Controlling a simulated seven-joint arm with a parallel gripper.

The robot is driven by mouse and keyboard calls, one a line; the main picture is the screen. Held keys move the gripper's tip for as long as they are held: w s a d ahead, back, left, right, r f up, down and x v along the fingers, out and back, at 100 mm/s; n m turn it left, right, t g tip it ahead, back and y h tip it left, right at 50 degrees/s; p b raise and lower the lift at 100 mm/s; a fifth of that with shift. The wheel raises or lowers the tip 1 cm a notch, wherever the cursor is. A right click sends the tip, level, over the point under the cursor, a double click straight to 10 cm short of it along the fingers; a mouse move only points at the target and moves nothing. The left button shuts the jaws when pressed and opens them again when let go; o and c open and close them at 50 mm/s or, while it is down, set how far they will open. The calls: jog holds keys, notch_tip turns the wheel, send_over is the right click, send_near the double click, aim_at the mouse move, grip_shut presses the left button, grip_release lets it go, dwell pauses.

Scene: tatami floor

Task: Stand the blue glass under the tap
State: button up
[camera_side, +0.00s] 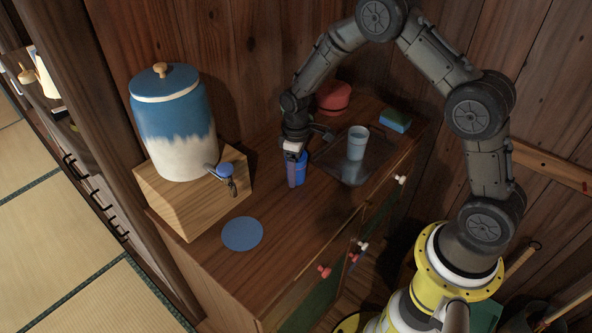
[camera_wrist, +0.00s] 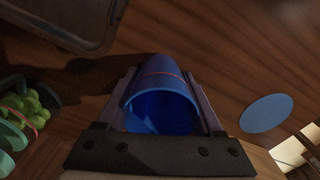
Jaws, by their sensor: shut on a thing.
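The blue glass (camera_side: 301,167) is upright between the fingers of my gripper (camera_side: 294,168), which is shut on it. In the wrist view the blue glass (camera_wrist: 160,98) shows its open rim between both fingers of my gripper (camera_wrist: 163,108). I cannot tell whether its base touches the cabinet top. The tap (camera_side: 226,176) has a blue handle and sticks out from the blue and white jar (camera_side: 175,125) on a wooden block, left of my gripper. A flat blue disc (camera_side: 242,233) lies on the cabinet top in front of the tap; it also shows in the wrist view (camera_wrist: 266,113).
A dark tray (camera_side: 352,176) with a light blue cup (camera_side: 357,143) is right of my gripper. A red round container (camera_side: 333,97) and a green-blue sponge (camera_side: 396,120) stand behind. The wooden block (camera_side: 187,216) bears the jar. The cabinet top between glass and disc is clear.

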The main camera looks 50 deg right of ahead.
jog(key=shift+f, duration=0.2)
jog(key=o, duration=1.5)
jog(key=shift+c, duration=0.2)
jog(key=s+r+m+t, duration=0.1)
jog(key=s+r, duration=0.2)
jog(key=r, duration=0.7)
jog(key=s+r, duration=0.3)
jog(key=r, duration=0.8)
jog(key=s+a+r+m+t, duration=0.1)
jog(key=s+r+t, duration=0.1)
jog(key=s, duration=0.8)
jog(key=s+a+r+m+t, duration=0.1)
jog(key=s+r, duration=0.3)
jog(key=s, duration=0.6)
jog(key=shift+s+r+m+t, duration=0.4)
jog(key=shift+m+t, duration=0.3)
jog(key=shift+t, duration=0.1)
jog(key=shift+o, duration=0.2)
jog(key=shift+s+f, duration=0.15)
jog(key=shift+s, duration=0.15)
